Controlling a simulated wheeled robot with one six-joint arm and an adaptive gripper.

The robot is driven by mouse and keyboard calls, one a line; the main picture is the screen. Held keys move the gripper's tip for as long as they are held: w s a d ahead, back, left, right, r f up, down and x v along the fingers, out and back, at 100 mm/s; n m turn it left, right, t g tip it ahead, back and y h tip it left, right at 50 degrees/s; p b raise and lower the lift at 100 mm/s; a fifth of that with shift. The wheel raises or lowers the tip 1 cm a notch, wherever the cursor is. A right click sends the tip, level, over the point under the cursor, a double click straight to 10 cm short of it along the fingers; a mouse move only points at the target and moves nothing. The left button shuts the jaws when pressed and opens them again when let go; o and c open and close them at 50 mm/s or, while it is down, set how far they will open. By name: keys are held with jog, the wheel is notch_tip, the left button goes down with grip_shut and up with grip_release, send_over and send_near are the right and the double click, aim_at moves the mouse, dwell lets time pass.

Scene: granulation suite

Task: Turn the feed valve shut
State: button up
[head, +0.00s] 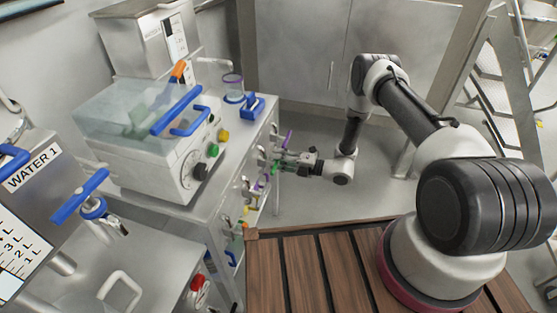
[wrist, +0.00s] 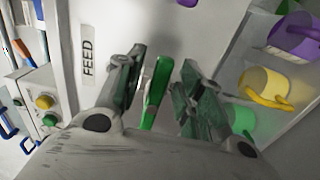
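A green lever handle (wrist: 157,82) stands beside a "FEED" label (wrist: 88,62) on a pale panel in the wrist view. I take it to be the feed valve's handle. My gripper (wrist: 160,78) is open, with one finger on each side of the green handle. The left finger is close to the handle; I cannot tell if it touches. The valve body is mostly hidden behind my gripper. In the head view, my gripper (head: 284,157) is small, at the side of the steel bench, where the handle is hard to make out.
A purple handle (head: 288,139) stands close to my gripper. Purple (wrist: 297,38) and yellow (wrist: 266,86) mugs and a green one (wrist: 240,120) sit on shelves at the right of the wrist view. A machine with knobs (head: 150,130) stands on the bench. Open floor lies right of my gripper.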

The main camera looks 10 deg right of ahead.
jog(key=shift+d, duration=0.1)
jog(key=v, duration=1.1)
jog(key=shift+s+d, duration=0.2)
jog(key=shift+d, duration=0.15)
